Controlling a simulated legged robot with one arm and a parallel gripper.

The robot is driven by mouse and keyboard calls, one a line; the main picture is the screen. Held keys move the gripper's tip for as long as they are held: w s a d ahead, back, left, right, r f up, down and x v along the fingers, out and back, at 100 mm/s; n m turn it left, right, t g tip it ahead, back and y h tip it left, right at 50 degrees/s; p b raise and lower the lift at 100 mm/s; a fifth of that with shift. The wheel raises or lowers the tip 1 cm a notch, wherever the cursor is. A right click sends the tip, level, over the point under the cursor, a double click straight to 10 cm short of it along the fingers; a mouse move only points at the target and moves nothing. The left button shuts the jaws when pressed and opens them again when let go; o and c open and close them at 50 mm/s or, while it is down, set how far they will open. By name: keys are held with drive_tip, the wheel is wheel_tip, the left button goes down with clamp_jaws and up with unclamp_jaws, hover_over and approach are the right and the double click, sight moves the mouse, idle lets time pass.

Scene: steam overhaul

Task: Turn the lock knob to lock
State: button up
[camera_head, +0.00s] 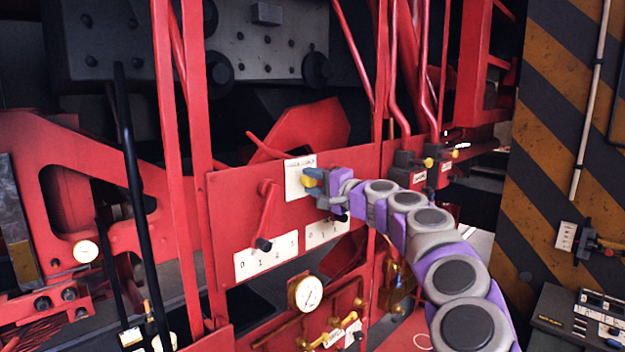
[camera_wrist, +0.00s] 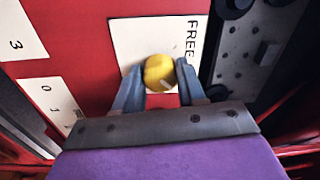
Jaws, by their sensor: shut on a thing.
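The lock knob (camera_wrist: 159,73) is a round yellow knob with a pale mark on its face. It sits on a white label plate (camera_wrist: 125,40) on the red panel; the word "FREE" is readable at the plate's right in the wrist view. My gripper (camera_wrist: 160,84) has its two blue-grey fingers on either side of the knob and is shut on it. The rest of the plate's lettering is hidden or too small.
A red lever (camera_head: 268,212) with a black end hangs left of the knob above a numbered white scale (camera_head: 266,257). A round gauge (camera_head: 306,293) and brass valves sit below. Red upright bars (camera_head: 170,150) stand to the left, and a striped pillar (camera_head: 560,120) to the right.

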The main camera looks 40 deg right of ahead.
drive_tip(key=shift+d+f, duration=0.1)
idle(0.3)
drive_tip(key=o, duration=1.1)
drive_tip(key=shift+d, duration=0.3)
drive_tip(key=shift+c, duration=0.2)
drive_tip(key=shift+s+a, duration=0.15)
drive_tip(key=shift+s, duration=0.45)
drive_tip(key=s+d+b, duration=0.2)
drive_tip(key=s+b, duration=0.1)
drive_tip(key=s, duration=1.3)
drive_tip(key=shift+f+b, duration=0.3)
drive_tip(key=shift+f, duration=0.1)
drive_tip(key=shift+a, duration=0.15)
